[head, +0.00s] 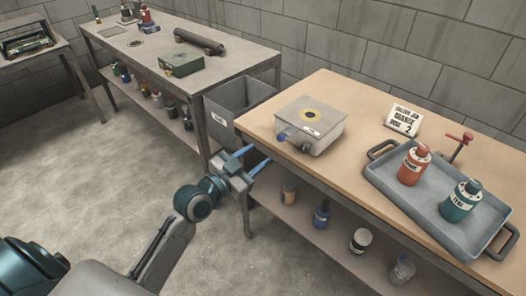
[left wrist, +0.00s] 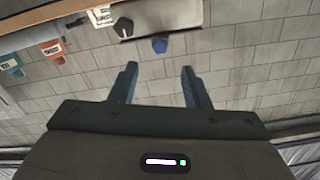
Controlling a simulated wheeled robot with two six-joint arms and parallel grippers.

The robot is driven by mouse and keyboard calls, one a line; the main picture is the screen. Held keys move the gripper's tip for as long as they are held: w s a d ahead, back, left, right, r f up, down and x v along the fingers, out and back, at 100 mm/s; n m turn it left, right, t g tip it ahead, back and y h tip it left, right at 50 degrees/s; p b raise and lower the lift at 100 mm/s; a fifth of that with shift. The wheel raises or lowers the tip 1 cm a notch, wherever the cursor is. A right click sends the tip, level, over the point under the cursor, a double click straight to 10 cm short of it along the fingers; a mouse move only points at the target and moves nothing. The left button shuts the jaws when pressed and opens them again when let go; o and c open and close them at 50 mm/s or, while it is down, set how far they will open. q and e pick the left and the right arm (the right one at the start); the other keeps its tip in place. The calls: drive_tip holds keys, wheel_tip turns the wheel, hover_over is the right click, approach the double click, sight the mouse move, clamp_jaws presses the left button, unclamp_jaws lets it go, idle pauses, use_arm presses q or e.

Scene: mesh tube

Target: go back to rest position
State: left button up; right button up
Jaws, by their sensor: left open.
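My left gripper (head: 250,162) is open and empty in the head view, in front of the near left corner of the wooden-topped table (head: 330,88). Its two blue fingers (left wrist: 159,88) stand apart in the left wrist view with nothing between them. The gripper is apart from the grey box (head: 325,132) on the table, which has a yellow ring on top and knobs on its front. My right gripper is not in view.
A grey tray (head: 382,181) on the table holds an orange bottle (head: 414,166) and a teal bottle (head: 460,202). A sign card (head: 404,119) stands behind it. A grey bin (head: 236,101) stands between the tables. Containers line the lower shelf (head: 335,231). Open floor (head: 100,170) lies left.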

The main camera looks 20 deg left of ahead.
use_arm(q)
drive_tip(key=shift+s, duration=0.1)
idle(0.4)
